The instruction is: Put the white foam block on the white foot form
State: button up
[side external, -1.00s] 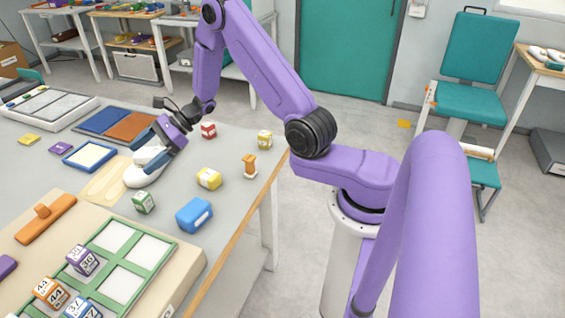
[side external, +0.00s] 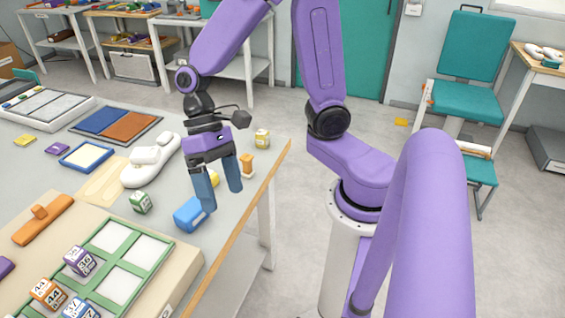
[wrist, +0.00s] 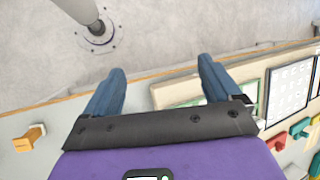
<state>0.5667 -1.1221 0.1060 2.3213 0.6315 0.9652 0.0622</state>
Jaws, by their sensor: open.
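The white foot form (side external: 133,180) lies on the grey table, left of my gripper in the side view. A small white block (side external: 146,155), likely the foam block, rests on top of its middle; a further white raised part shows at the far end. The exact contact is too small to tell. My gripper (side external: 223,199) is open and empty, its blue fingers pointing down near the table's right edge, apart from the form. In the wrist view the fingers (wrist: 162,66) are spread with nothing between them. The form and white block do not show there.
A blue block (side external: 190,214) stands close to the fingers, and a yellow block (side external: 214,179) is partly hidden behind them. A green-framed tray (side external: 88,250) lies in front.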

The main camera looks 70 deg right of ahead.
jog(key=s+d+r+n+t+h, duration=0.2)
jog(key=s+d+n, duration=0.5)
jog(key=n, duration=0.5)
jog(key=shift+s+d+t+h, duration=0.35)
jog(key=shift+s+t+h, duration=0.45)
jog(key=shift+s+t, duration=0.4)
